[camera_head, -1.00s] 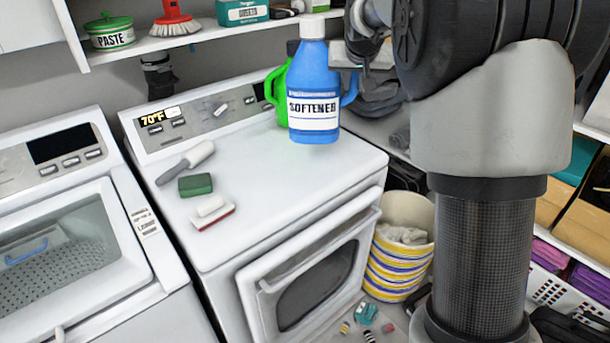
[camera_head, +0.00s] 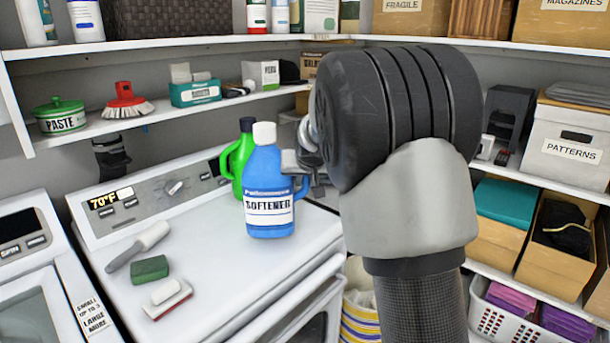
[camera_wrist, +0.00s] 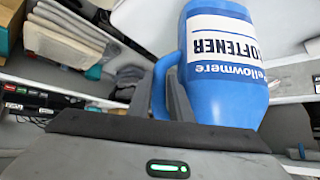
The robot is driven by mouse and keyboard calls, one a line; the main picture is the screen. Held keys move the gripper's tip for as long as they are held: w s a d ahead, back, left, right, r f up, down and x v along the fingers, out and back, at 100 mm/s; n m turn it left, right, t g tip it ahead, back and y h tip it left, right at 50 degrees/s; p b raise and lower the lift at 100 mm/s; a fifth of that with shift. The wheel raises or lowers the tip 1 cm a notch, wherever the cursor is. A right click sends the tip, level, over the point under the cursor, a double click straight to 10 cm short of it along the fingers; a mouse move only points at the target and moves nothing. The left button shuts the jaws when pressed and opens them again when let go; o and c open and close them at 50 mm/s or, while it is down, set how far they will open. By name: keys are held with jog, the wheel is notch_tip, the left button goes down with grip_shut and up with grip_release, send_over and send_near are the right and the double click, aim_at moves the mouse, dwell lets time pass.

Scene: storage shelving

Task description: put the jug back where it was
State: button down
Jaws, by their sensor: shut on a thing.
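A blue jug (camera_head: 270,195) with a white cap and a "SOFTENER" label is upright over the back right of the white machine's top (camera_head: 215,245). I cannot tell whether its base touches that top. My gripper (camera_head: 298,163) is shut on the jug's handle, on its right side, and is partly hidden by my arm. In the wrist view the blue jug (camera_wrist: 222,85) fills the upper right, with its handle between the fingers (camera_wrist: 172,98). A green jug (camera_head: 238,155) with a dark cap stands just behind and left of the blue one, partly hidden by it.
A brush (camera_head: 138,247), a green sponge (camera_head: 150,268) and a white-and-red scrubber (camera_head: 167,298) lie at the machine top's left. Above, a shelf (camera_head: 95,130) holds a paste pot (camera_head: 61,116), a red brush (camera_head: 127,101) and boxes. A striped basket (camera_head: 358,310) stands right of the machine.

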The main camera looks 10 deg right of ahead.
aim_at(306, 191)
jog(key=shift+w+f, duration=0.15)
jog(key=shift+f, duration=1.55)
jog(key=c, duration=1.8)
grip_release()
jog(key=shift+f, duration=0.35)
jog(key=shift+o, duration=0.9)
jog(key=shift+s, duration=0.2)
jog(key=shift+r, duration=0.15)
